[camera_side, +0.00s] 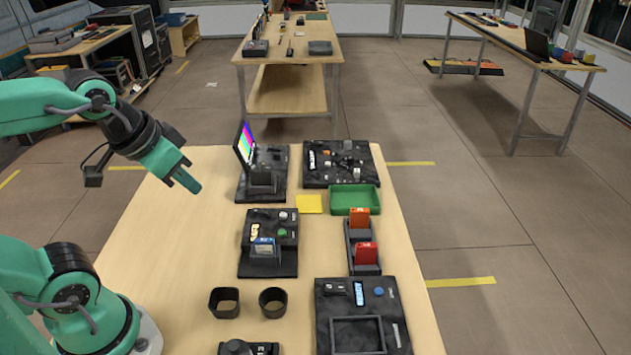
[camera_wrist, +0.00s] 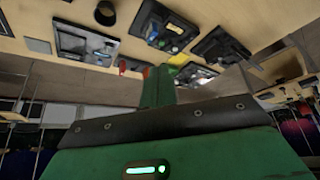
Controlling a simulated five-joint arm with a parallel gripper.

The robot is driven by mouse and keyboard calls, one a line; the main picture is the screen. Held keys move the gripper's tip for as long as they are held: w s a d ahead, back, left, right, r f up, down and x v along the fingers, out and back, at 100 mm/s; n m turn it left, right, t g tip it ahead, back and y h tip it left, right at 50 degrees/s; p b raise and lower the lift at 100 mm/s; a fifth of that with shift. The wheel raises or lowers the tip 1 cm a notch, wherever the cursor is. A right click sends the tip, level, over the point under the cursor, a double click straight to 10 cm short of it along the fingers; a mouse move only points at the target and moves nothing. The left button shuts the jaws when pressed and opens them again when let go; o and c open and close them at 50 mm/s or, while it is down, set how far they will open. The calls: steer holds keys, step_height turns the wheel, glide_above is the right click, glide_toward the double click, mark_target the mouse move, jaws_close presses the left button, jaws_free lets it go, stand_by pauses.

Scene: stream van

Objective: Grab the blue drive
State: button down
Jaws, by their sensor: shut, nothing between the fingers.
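The blue drive (camera_side: 263,247) stands upright in a black dock (camera_side: 285,268) with a green button, near the middle of the table in the side view. An orange drive (camera_side: 359,217) and a red drive (camera_side: 365,253) stand in a dark rack (camera_side: 372,269) to its right. My gripper (camera_side: 187,182) is shut and empty, in the air up and to the left of the blue drive and well apart from it. In the wrist view my gripper's green fingers (camera_wrist: 157,88) show, with the table devices small beyond them.
A small colour screen (camera_side: 244,146) on a black base stands behind the dock. A green tray (camera_side: 354,199) and a yellow pad (camera_side: 309,204) lie to the right. Two black cups (camera_side: 224,303) (camera_side: 273,302) stand in front. The table's left side (camera_side: 165,255) is clear.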

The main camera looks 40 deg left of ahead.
steer(key=c, duration=1.3)
jaws_free()
steer(key=shift+w, duration=0.15)
steer(key=m+g, duration=0.5)
steer(key=m, duration=0.4)
glide_above(264, 240)
step_height(264, 240, down, 11)
steer(key=shift+a, duration=0.1)
steer(key=shift+w+f+g, duration=0.15)
steer(key=shift+f+g, duration=0.15)
steer(key=shift+f, duration=4)
steer(key=shift+c, duration=0.5)
